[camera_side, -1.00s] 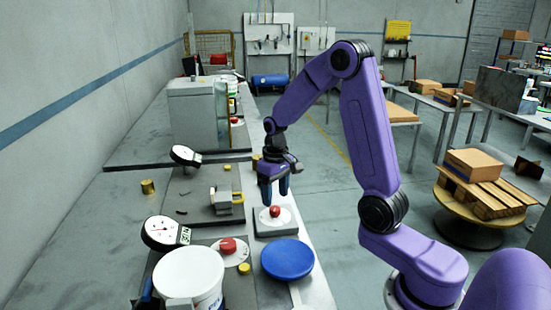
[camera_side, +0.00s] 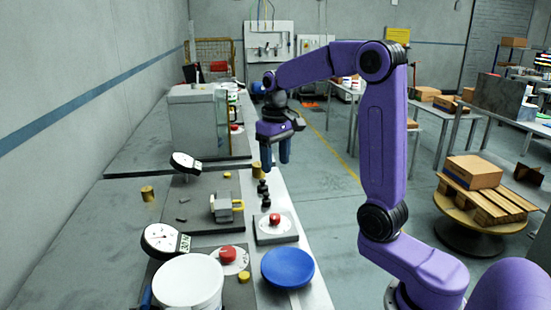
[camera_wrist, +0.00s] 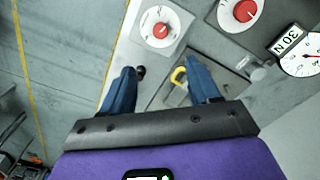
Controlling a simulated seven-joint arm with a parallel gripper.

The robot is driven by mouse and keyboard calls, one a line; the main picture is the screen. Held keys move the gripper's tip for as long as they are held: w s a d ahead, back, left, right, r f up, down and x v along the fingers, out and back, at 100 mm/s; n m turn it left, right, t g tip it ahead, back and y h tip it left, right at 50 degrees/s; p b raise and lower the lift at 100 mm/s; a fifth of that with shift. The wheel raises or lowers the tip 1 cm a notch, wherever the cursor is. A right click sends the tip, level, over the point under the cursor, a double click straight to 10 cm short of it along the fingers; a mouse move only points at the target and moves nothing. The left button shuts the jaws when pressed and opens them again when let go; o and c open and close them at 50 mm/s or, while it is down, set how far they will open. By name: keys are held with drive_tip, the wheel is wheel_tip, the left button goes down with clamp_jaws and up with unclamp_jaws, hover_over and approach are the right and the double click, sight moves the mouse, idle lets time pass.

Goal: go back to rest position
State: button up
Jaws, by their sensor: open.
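My gripper (camera_side: 275,162) hangs above the bench with its blue fingers pointing down. Its two fingers stand apart in the wrist view (camera_wrist: 158,76), with nothing between them.
A white bucket (camera_side: 190,282), a blue round lid (camera_side: 287,264) and a second red button (camera_side: 227,253) are at the front. Two dial gauges (camera_side: 160,238) (camera_side: 186,162) stand left. A grey cabinet (camera_side: 192,120) stands behind. Air around my gripper is clear.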

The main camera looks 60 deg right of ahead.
drive_tip(key=s+a+f+n, duration=0.3)
drive_tip(key=s+a+n, duration=0.5)
drive_tip(key=a, duration=0.5)
drive_tip(key=s+a+f+n, duration=0.1)
drive_tip(key=s+f+n, duration=0.1)
drive_tip(key=s, duration=0.7)
drive_tip(key=s+a+f+n, duration=0.1)
drive_tip(key=s+n, duration=0.3)
drive_tip(key=s, duration=0.6)
drive_tip(key=shift+a+f, duration=0.25)
drive_tip(key=shift+f, duration=0.2)
drive_tip(key=shift+o, duration=0.3)
